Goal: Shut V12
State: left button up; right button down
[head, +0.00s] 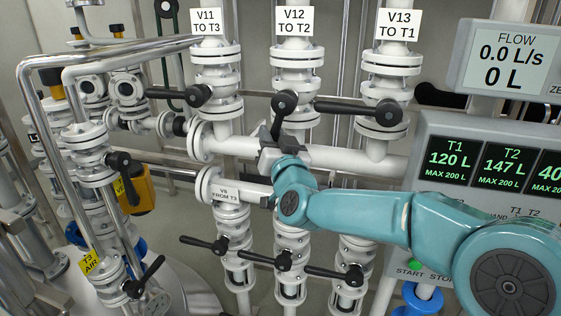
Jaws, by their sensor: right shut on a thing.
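Valve V12 is the middle of the upper three, under the label "V12 TO T2" (294,21). Its black lever (284,103) points down from the hub, slightly left, roughly along the vertical white pipe. My right gripper (276,138) is shut on the lower end of this lever, its arm coming in from the right. The jaws and wrist hide the lever's tip. My left gripper is not in view.
V11's lever (168,93) and V13's lever (345,108) both point left, across their pipes; V13's reaches close to V12's hub. Lower valves with black levers (268,260) stand beneath. The flow display (512,62) reads 0.0 L/s; T1 shows 120 L, T2 147 L.

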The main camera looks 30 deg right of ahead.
jog(key=w+a+r+m+g+h+b, duration=0.1)
jog(key=r+m+h+b, duration=0.3)
jog(key=m, duration=0.6)
jog(key=w+a+r+m+g+h+b, duration=0.2)
jog(key=w+r+m+h+b, duration=0.1)
jog(key=m+h, duration=0.6)
jog(key=shift+a+r+m+b, duration=0.35)
jog(key=shift+r+m+b, duration=0.25)
jog(key=shift+m+b, duration=0.6)
jog(key=shift+w, duration=0.1)
